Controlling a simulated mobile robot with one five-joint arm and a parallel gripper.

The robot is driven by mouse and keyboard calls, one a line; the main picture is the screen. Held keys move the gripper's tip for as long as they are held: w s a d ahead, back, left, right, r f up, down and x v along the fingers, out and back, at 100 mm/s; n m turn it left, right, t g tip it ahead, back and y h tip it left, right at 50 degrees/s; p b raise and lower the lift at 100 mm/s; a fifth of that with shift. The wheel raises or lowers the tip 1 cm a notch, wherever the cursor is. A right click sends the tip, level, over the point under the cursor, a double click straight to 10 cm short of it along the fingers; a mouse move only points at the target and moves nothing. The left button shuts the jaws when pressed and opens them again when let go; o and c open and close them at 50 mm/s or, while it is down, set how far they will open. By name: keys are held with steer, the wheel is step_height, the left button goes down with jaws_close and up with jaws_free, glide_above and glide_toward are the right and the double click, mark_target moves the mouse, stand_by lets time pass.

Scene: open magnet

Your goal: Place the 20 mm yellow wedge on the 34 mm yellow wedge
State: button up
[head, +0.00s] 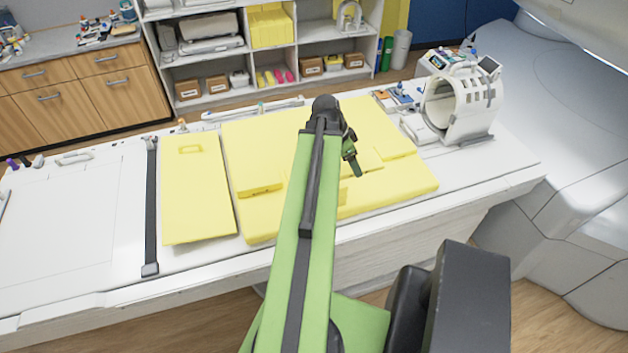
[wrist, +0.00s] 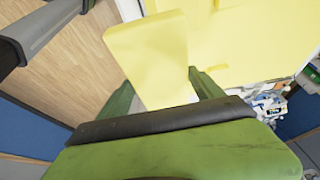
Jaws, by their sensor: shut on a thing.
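My gripper (wrist: 163,92) is shut on a yellow wedge (wrist: 150,50), which sticks out beyond the fingers in the wrist view. In the head view my gripper (head: 356,172) is over the large yellow pad, right of the green arm. A small yellow piece (head: 343,197) shows beside the arm there, partly hidden; I cannot tell if it is the held wedge. Low yellow pieces lie on the pad: one at the front left (head: 260,190), one in the middle (head: 368,159) and one at the right (head: 397,153). I cannot tell which is the 34 mm wedge.
The large yellow pad (head: 250,145) lies on the white table (head: 470,180). A thinner yellow pad (head: 197,205) and a dark strap (head: 150,215) lie to its left. A white ring-shaped coil (head: 462,107) stands at the right, near the scanner (head: 575,130).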

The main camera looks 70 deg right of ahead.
steer(key=w+f+b, duration=0.2)
steer(key=w, duration=0.1)
steer(key=w+f+b, duration=0.2)
steer(key=w, duration=0.1)
steer(key=w+a+f+b, duration=0.1)
steer(key=w+f+b, duration=0.1)
steer(key=w, duration=0.1)
steer(key=shift+w+a+f, duration=0.1)
steer(key=shift+w+f, duration=0.2)
steer(key=shift+w, duration=0.05)
steer(key=shift+w+a+f, duration=0.15)
steer(key=shift+w+a, duration=0.05)
steer(key=shift+w, duration=0.4)
step_height(320, 180, down, 5)
steer(key=b, duration=0.5)
steer(key=shift+s+r, duration=0.1)
steer(key=shift+r, duration=0.1)
steer(key=o, duration=1.3)
steer(key=shift+r, duration=0.1)
steer(key=shift+r+p, duration=0.3)
steer(key=shift+p, duration=0.1)
steer(key=p+v, duration=1.1)
steer(key=v, duration=0.1)
